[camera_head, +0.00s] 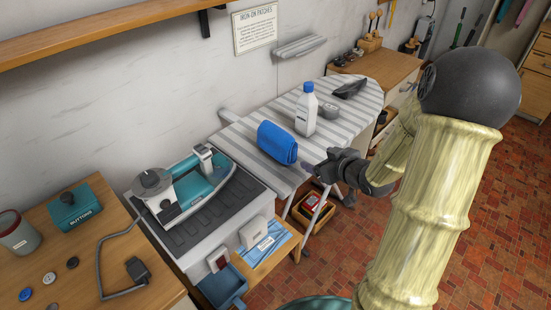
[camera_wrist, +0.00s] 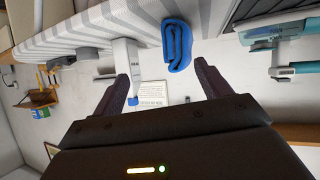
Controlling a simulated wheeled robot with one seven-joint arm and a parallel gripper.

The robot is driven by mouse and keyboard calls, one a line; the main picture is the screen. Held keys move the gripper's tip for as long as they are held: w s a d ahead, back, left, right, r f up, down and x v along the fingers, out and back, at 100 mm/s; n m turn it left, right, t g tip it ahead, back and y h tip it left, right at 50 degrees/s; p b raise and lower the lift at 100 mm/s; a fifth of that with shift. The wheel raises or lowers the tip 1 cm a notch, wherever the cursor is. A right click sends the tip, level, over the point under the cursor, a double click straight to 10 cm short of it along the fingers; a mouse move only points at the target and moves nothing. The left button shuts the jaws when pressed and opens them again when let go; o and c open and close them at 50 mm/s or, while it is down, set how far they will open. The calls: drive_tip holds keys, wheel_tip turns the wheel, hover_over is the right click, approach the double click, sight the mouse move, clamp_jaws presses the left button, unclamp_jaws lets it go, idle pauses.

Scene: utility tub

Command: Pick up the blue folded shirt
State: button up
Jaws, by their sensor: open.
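The blue folded shirt (camera_head: 277,143) lies on the grey-and-white striped ironing board (camera_head: 248,155), near its left end. It also shows in the wrist view (camera_wrist: 177,46), above and beyond the gap between my fingers. My gripper (camera_head: 312,172) is just to the right of and in front of the shirt, near the board's front edge. In the wrist view its two dark fingers (camera_wrist: 162,82) stand wide apart with nothing between them. The shirt is apart from the fingers in that view.
A white bottle (camera_head: 306,112) stands just right of the shirt. A dark pointed object (camera_head: 350,89) and a small grey item (camera_head: 330,111) lie farther along the board. A teal iron (camera_head: 195,187) rests on a station to the left. The wall is close behind.

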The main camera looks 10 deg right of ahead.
sight(295, 147)
drive_tip(key=t+y+b, duration=0.1)
drive_tip(key=y, duration=0.1)
drive_tip(key=s+d+f+n+t+y+b, duration=0.1)
drive_tip(key=y+b, duration=0.1)
drive_tip(key=s+f+t+y+b, duration=0.1)
drive_tip(key=shift+d+n+y+b, duration=0.2)
drive_tip(key=shift+n+y+b, duration=0.1)
drive_tip(key=shift+n+y, duration=0.1)
drive_tip(key=shift+w, duration=0.15)
drive_tip(key=x, duration=1.2)
drive_tip(key=shift+p, duration=0.4)
drive_tip(key=shift+a, duration=0.1)
